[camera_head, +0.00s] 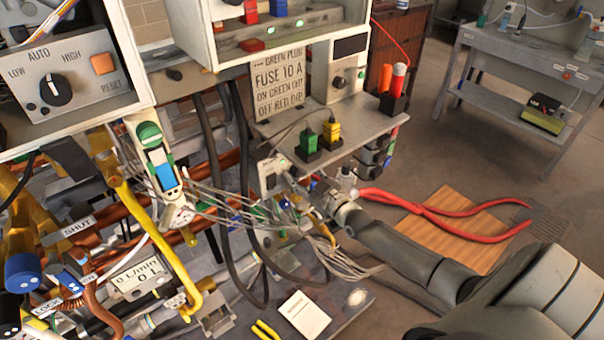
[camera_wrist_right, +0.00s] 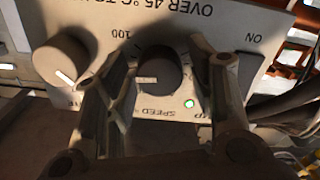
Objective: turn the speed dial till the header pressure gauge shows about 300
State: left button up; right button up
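In the right wrist view the speed dial (camera_wrist_right: 160,74) is a dark round knob on a grey panel, above an upside-down SPEED label. Its white pointer mark points left in that picture. My right gripper (camera_wrist_right: 166,62) has one finger on each side of the dial, with gaps showing between fingers and knob. In the head view my right gripper (camera_head: 318,192) is at a small grey control box (camera_head: 271,175), behind a bundle of cables; the dial's face is not clear there. I cannot make out a header pressure gauge in either view. My left gripper is not in view.
A second knob (camera_wrist_right: 62,62) sits left of the dial, and a green light (camera_wrist_right: 189,104) is lit beside it. Grey cables (camera_head: 335,255) hang around my right wrist. A shelf (camera_head: 330,135) overhangs the box.

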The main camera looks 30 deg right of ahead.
jog(key=c, duration=0.7)
jog(key=shift+m, duration=0.4)
jog(key=o, duration=1)
jog(key=s, duration=0.8)
jog(key=s+d, duration=0.1)
jog(key=s, duration=0.3)
jog(key=shift+f, duration=0.1)
